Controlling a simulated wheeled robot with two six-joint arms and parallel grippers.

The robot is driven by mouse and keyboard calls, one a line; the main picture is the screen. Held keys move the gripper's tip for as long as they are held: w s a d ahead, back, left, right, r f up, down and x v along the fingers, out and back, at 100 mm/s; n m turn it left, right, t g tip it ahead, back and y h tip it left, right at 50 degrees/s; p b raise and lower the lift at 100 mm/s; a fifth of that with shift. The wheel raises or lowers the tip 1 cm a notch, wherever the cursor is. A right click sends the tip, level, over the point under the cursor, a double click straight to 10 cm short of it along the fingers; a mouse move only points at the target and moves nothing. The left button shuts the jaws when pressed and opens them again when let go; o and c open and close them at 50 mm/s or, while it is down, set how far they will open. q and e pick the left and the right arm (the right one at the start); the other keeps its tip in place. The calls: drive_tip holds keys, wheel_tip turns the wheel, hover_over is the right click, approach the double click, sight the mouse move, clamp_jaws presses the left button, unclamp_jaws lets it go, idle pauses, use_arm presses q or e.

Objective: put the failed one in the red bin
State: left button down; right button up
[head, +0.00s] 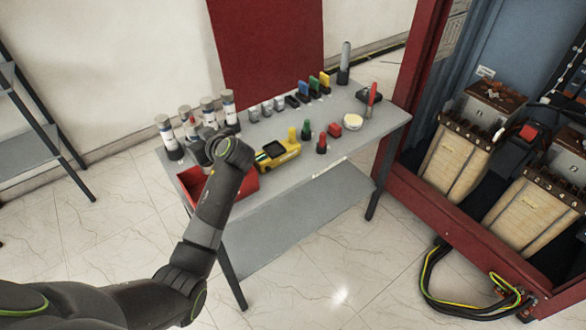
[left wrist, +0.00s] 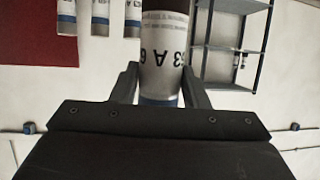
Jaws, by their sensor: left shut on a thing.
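My left gripper (left wrist: 160,85) is shut on a cylinder (left wrist: 163,50) with a white printed label, a dark end and a blue band; the label reads upside down. In the head view the left gripper (head: 197,150) is over the table's left end, and my arm partly hides what it holds. Similar white-labelled cylinders stand close by, such as one at the left (head: 168,138) and one at the back (head: 229,108). The red bin (head: 247,184) sits at the table's front left, partly behind my forearm. I cannot tell which cylinder is the failed one.
The grey table (head: 340,152) also holds a yellow meter (head: 277,153), several small coloured parts and a white round piece (head: 352,121). A red cabinet frame (head: 395,160) with transformer units stands right. A metal shelf (head: 35,155) stands left.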

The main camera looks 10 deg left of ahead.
use_arm(q)
drive_tip(key=shift+d+f+b, duration=0.1)
drive_tip(key=shift+f+b, duration=1.9)
drive_tip(key=shift+f, duration=0.8)
drive_tip(key=c, duration=1.1)
unclamp_jaws()
drive_tip(key=o, duration=0.4)
drive_tip(key=shift+c, duration=0.2)
